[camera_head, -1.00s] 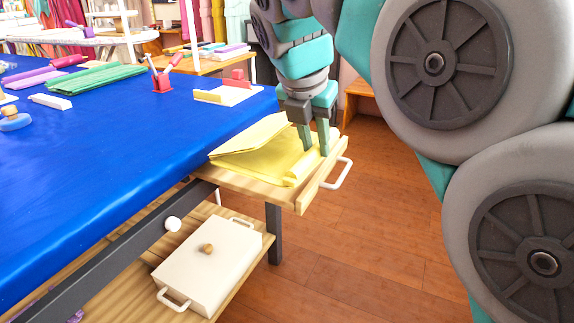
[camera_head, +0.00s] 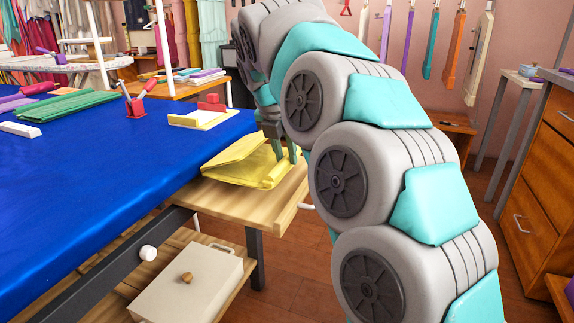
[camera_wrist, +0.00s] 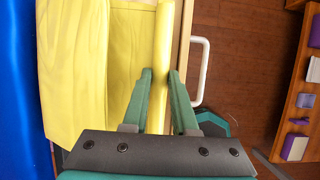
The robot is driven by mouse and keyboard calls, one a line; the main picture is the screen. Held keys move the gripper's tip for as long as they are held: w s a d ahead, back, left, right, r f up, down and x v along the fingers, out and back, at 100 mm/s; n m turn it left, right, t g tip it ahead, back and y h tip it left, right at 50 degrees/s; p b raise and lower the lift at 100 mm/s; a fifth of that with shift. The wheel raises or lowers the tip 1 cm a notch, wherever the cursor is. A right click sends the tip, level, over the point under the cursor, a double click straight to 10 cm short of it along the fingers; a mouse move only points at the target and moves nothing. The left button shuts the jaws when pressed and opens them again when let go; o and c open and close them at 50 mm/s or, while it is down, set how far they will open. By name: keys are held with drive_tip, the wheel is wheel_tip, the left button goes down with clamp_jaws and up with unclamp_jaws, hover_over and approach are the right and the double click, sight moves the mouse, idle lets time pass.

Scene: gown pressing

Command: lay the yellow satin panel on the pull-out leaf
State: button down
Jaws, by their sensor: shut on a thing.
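The yellow satin panel (camera_head: 238,164) is folded in layers over the far part of the pale wooden pull-out leaf (camera_head: 240,208), beside the blue table. Bare leaf shows on the near side. In the wrist view the panel (camera_wrist: 75,70) fills the left middle, with a narrow raised fold (camera_wrist: 161,60) along its right edge. My gripper (camera_head: 284,152) points down at the panel's right side. In the wrist view its fingers (camera_wrist: 160,75) are shut on that fold. How much of the panel rests on the leaf cannot be told.
The blue-covered table (camera_head: 100,170) lies left, holding a red holder (camera_head: 135,107) and a small tray (camera_head: 200,119). A white lidded box (camera_head: 190,285) is on the shelf below. The leaf's white handle (camera_wrist: 200,70) sticks out right. A drawer cabinet (camera_head: 545,170) stands far right.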

drive_tip(key=shift+w+d, duration=0.15)
drive_tip(key=shift+w, duration=0.4)
drive_tip(key=shift+f+b, duration=0.35)
drive_tip(key=shift+f, duration=1.5)
drive_tip(key=shift+f+p, duration=0.2)
drive_tip(key=shift+p, duration=0.2)
drive_tip(key=c, duration=0.7)
unclamp_jaws()
drive_tip(key=shift+f, duration=0.1)
drive_tip(key=shift+r+b, duration=0.2)
drive_tip(key=shift+b, duration=0.3)
drive_tip(key=p+v, duration=0.2)
drive_tip(key=v, duration=1)
drive_tip(key=shift+r, duration=0.15)
